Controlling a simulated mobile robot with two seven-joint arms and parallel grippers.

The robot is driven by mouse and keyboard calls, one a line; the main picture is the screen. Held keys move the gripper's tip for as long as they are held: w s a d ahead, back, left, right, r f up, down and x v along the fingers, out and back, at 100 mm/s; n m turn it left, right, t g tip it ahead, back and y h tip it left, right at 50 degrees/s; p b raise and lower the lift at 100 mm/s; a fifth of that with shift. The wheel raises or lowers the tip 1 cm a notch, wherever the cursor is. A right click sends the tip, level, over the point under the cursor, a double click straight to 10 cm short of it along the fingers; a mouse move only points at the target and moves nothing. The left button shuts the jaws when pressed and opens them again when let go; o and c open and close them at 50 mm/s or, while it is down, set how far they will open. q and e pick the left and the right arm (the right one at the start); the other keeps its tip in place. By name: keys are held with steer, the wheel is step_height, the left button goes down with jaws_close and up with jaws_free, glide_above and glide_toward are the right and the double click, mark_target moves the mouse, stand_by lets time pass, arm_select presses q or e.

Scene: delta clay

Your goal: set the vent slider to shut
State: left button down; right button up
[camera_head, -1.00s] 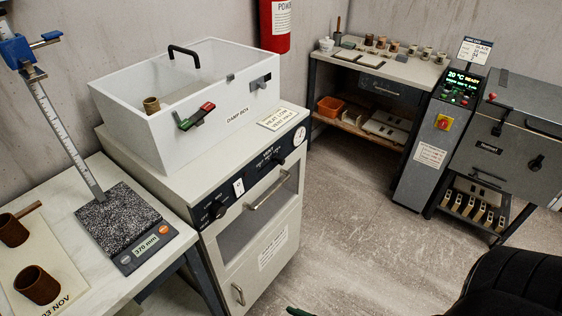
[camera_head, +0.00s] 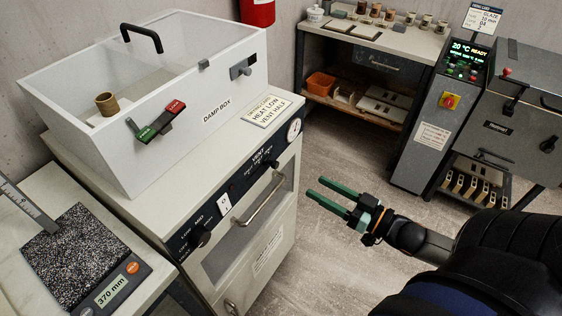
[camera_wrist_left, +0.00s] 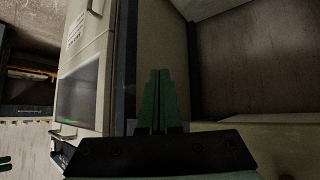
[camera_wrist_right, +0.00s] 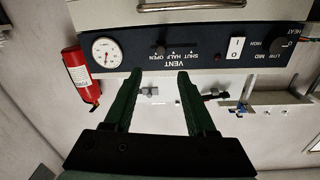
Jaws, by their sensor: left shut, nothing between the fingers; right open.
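The vent slider (camera_head: 272,163) is a small dark knob on the black control panel (camera_head: 236,185) of the cream cabinet. In the right wrist view the knob (camera_wrist_right: 160,50) is at the left end of the upside-down row of shut, half and open marks; I cannot tell surely which mark it meets. My right gripper (camera_head: 318,188) is open and empty, apart from the panel, to the right of it in the head view. Its green fingers (camera_wrist_right: 160,73) point toward the slider. My left gripper (camera_wrist_left: 160,72) is shut and empty in the left wrist view.
The white damp box (camera_head: 215,110) stands on the cabinet, with a card (camera_head: 266,111) beside it reading heat low, vent half. A heat knob (camera_head: 199,237), a switch (camera_head: 224,203) and a dial (camera_head: 294,129) share the panel. A door handle (camera_head: 262,200) sticks out below.

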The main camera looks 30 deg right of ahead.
mark_target(277, 166)
steer(key=x, duration=1.2)
steer(key=shift+s+a+b, duration=0.1)
steer(key=shift+a+b, duration=0.05)
steer(key=shift+b, duration=0.15)
steer(key=shift+c, duration=0.3)
jaws_close()
stand_by(0.7)
